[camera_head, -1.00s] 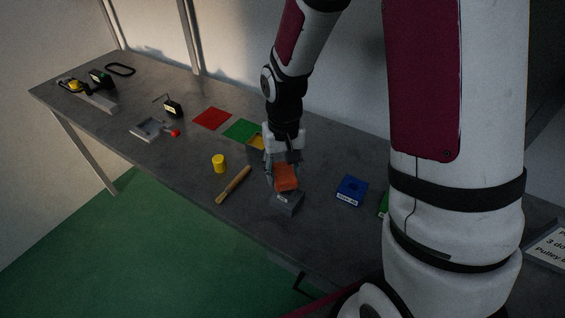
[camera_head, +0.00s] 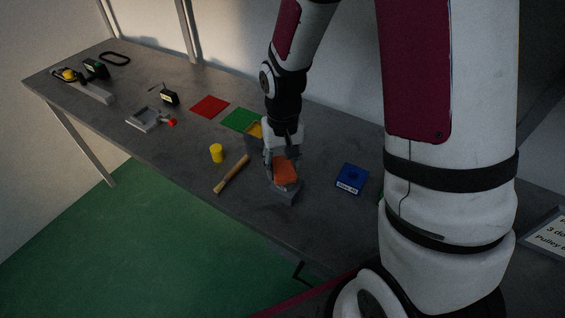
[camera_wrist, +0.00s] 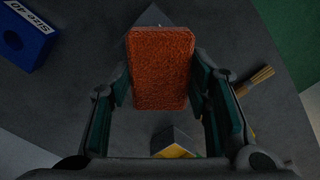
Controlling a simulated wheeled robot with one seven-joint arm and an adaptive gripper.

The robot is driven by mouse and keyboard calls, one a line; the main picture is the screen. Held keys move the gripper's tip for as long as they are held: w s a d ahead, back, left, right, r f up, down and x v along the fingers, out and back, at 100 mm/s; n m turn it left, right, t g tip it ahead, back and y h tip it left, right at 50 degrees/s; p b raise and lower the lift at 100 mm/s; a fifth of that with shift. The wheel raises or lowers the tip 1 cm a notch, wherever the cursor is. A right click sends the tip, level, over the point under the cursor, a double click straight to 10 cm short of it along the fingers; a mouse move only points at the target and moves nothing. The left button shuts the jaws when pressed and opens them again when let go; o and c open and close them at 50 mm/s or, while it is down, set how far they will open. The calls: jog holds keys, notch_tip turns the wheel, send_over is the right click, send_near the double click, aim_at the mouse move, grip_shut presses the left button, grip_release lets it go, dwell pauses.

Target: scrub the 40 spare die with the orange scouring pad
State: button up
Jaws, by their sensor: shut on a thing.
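My gripper (camera_head: 283,168) is shut on the orange scouring pad (camera_head: 286,173), its fingers on either side of it. In the wrist view the pad (camera_wrist: 160,70) fills the space between the fingertips. A grey block (camera_head: 288,197) is right under the pad, partly hidden by it; I cannot tell whether they touch. A blue block (camera_head: 351,179) with a white label lies to the right of the gripper. In the wrist view this blue block (camera_wrist: 25,38) reads "Size 40".
Green (camera_head: 242,119) and red (camera_head: 210,106) mats and a yellow-and-grey box (camera_head: 254,131) lie behind. A green item (camera_head: 381,198) is mostly hidden by my arm. The bench front is clear.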

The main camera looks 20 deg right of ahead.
jog(key=shift+f, duration=0.5)
jog(key=shift+s, duration=0.15)
jog(key=shift+s+d+f+p, duration=0.1)
jog(key=shift+s+d+p, duration=0.1)
jog(key=shift+s+d, duration=0.25)
jog(key=shift+s+d+f+p, duration=0.15)
jog(key=shift+s+d, duration=0.1)
jog(key=shift+s, duration=0.3)
jog(key=shift+c, duration=0.5)
jog(key=shift+w+a+r+b, duration=0.2)
jog(key=shift+w+a, duration=0.3)
jog(key=shift+w, duration=0.25)
jog(key=shift+w+a+r+b, duration=0.15)
jog(key=shift+w+a, duration=0.3)
jog(key=shift+w, duration=0.25)
jog(key=shift+s+d+f+p, duration=0.1)
jog(key=shift+s+d+p, duration=0.2)
jog(key=shift+s+d, duration=0.25)
jog(key=shift+s+d+p, duration=0.3)
jog(key=shift+s+d, duration=0.05)
jog(key=shift+s, duration=0.3)
jog(key=shift+w+a+f+b, duration=0.2)
jog(key=shift+w+a+b, duration=0.2)
jog(key=shift+w, duration=0.3)
jog(key=shift+w+a, duration=0.2)
jog(key=shift+c, duration=1.1)
jog(key=shift+w+a, duration=0.2)
jog(key=shift+a, duration=0.05)
